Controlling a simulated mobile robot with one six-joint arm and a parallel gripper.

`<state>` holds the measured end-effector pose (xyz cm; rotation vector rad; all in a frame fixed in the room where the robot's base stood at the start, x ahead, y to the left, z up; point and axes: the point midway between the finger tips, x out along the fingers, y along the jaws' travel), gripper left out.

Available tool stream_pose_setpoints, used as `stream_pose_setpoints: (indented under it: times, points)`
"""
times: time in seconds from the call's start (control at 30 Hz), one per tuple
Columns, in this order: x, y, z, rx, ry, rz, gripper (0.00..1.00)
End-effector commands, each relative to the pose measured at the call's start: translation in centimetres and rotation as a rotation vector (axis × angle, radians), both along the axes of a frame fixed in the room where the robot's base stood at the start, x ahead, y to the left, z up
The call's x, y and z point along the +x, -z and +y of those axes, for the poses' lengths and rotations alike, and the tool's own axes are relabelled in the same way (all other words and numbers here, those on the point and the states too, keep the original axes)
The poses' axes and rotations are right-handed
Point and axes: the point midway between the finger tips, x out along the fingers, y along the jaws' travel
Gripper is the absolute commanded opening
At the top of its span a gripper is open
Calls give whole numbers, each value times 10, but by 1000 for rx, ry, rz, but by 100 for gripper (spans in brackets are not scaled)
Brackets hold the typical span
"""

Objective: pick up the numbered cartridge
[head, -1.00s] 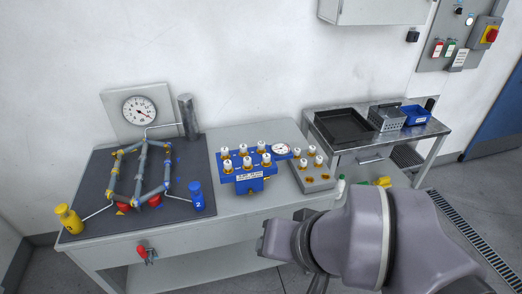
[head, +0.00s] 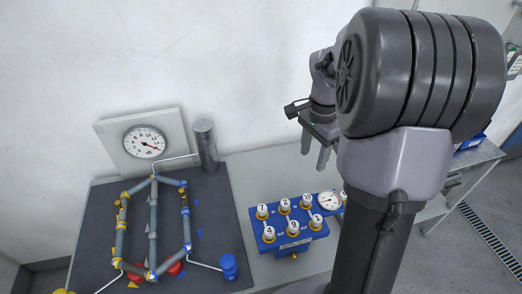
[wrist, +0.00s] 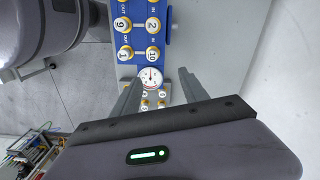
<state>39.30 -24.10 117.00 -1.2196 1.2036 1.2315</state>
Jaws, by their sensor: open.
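Several white-capped, brass-based numbered cartridges (head: 285,205) stand upright in two rows on a blue block (head: 290,247). In the head view their caps read 7, 2, 10 behind and 4, 9, 1 in front. Cartridges 1 (wrist: 124,53) and 10 (wrist: 153,53) also show in the wrist view. More cartridges (wrist: 146,93) stand in a grey holder past the round gauge (wrist: 150,77); their numbers are too small to read. My gripper (head: 314,160) is open and empty, raised above and behind the blue block. In the wrist view its fingers (wrist: 160,76) flank the gauge and grey holder.
A pipe rig (head: 153,235) on a dark mat stands left, with a dial gauge panel (head: 143,143) and a grey cylinder (head: 205,147) behind. A blue bottle (head: 229,267) is at the mat's right. My arm hides much of the right side.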

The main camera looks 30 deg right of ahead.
Motion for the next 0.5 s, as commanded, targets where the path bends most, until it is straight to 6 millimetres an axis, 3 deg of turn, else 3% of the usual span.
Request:
stream_pose_setpoints:
  times: [0.13,0.4,0.5]
  points:
    - [0,14,0,1,0,2,52]
    - [-1,96,1,1,-4,1,52]
    - [-2,114,2,1,-4,1,52]
